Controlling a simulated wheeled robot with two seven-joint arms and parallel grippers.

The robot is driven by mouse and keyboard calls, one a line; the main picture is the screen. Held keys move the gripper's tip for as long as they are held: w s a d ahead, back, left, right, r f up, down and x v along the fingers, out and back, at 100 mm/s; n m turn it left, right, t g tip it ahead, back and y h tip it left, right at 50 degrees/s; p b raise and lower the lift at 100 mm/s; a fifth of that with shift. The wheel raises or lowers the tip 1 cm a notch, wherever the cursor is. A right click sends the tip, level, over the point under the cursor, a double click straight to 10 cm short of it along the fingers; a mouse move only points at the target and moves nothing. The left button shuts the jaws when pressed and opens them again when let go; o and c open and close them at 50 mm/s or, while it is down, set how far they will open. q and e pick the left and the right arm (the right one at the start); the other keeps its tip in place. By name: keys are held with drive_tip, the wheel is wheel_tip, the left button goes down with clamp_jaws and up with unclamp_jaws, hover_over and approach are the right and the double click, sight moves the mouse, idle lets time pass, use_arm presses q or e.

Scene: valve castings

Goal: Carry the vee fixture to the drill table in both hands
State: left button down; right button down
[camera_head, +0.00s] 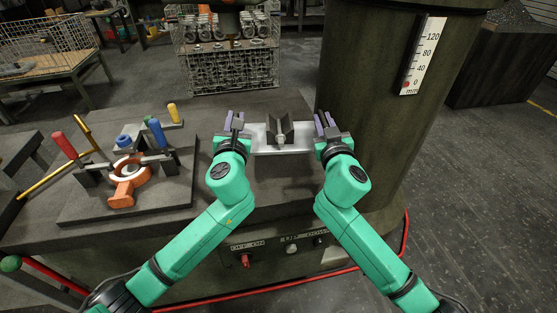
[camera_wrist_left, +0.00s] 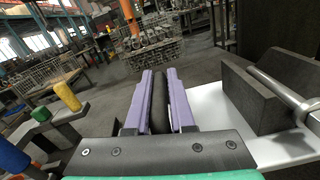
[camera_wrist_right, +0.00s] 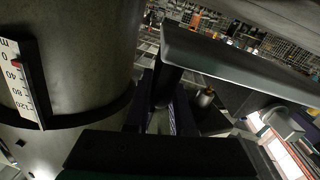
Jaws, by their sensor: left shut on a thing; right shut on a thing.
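The vee fixture (camera_head: 263,148) is a pale metal plate with a dark vee block and a short metal rod at its middle. It spans between my two grippers and looks about level. My left gripper (camera_head: 235,122) is shut on its left end; in the left wrist view, the purple fingers (camera_wrist_left: 160,100) close on a dark upright grip. I cannot tell whether the fixture touches the dark table (camera_head: 275,192) below.
A thick column (camera_head: 368,110) with a millimetre scale (camera_head: 423,57) stands close to my right gripper. A wire crate of castings (camera_head: 228,70) stands behind.

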use_arm(q)
drive_tip(key=shift+a+r, duration=0.1)
drive_tip(key=shift+a, duration=0.2)
use_arm(e)
drive_tip(key=shift+d+r, duration=0.15)
drive_tip(key=shift+d, duration=0.15)
